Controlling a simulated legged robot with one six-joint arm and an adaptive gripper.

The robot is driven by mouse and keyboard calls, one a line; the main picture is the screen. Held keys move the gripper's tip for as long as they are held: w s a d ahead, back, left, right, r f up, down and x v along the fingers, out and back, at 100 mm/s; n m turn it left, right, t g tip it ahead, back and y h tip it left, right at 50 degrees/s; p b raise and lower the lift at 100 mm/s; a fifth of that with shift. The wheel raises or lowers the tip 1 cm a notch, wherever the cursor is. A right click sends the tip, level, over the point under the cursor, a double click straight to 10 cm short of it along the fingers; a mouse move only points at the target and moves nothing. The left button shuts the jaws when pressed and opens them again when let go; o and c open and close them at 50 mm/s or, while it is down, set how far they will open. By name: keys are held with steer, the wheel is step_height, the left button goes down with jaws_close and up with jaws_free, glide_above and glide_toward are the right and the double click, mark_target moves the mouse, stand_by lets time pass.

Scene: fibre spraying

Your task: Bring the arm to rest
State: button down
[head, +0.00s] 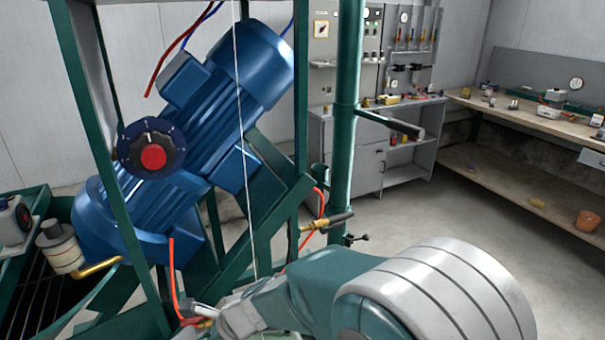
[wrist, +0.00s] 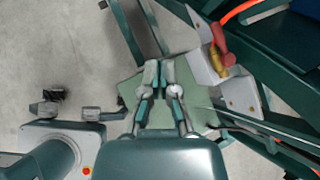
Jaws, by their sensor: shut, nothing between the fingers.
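My gripper (wrist: 160,72) shows in the wrist view, its two grey-tipped fingers side by side with nothing held. It points down over a flat pale green plate (wrist: 207,119) beside green frame bars; I cannot tell how far above the plate it is. In the head view, my teal and grey arm crosses the bottom, reaching left toward the foot of the green machine frame (head: 275,205). The gripper itself cannot be made out clearly there.
A big blue motor (head: 190,130) sits tilted in the frame, with a red-knobbed dial (head: 152,157) before it. In the wrist view, a red-handled brass fitting (wrist: 220,55) on an orange hose is right of the fingers. Open floor (head: 420,215) lies toward the wooden workbench (head: 535,112).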

steer(key=d+r+n+t+h, duration=0.1)
steer(key=d+r+n, duration=0.4)
steer(key=d+r, duration=0.4)
steer(key=s+d+r+n+t+h, duration=0.1)
steer(key=s+d+r+n+h, duration=0.1)
steer(key=d, duration=0.7)
steer(key=s+d+r+n+t+h, duration=0.1)
steer(key=s+d+n, duration=0.4)
steer(key=d, duration=0.5)
steer(key=s+d+r+n+t+h, duration=0.2)
steer(key=s+d+r+n+h, duration=0.1)
steer(key=d, duration=0.6)
steer(key=shift+s+d+r+n+h, duration=0.25)
steer(key=shift+s+h, duration=0.2)
steer(key=shift+h, duration=0.55)
